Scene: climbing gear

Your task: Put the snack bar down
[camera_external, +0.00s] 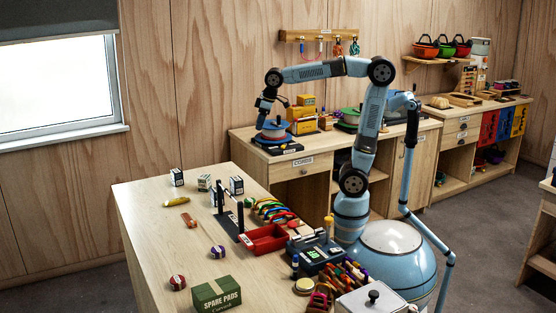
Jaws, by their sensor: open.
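My gripper (263,112) is at the end of my outstretched arm, above the back bench at its left end. It points down and is open. It is just above or beside a blue and red round spool (274,131) that sits on a dark base; I cannot tell whether they touch. No snack bar shows clearly at the gripper. A small orange-brown flat piece (188,219) lies on the front table and may be the snack bar; it is too small to be sure. A yellow oblong thing (176,202) lies behind it.
The front table (150,240) holds small boxes, a dark rack (231,220), a red tray (265,243) and a green SPARE PADS box (217,294). Yellow boxes (301,115) stand right of the spool on the back bench (275,163). The front table's left part is mostly clear.

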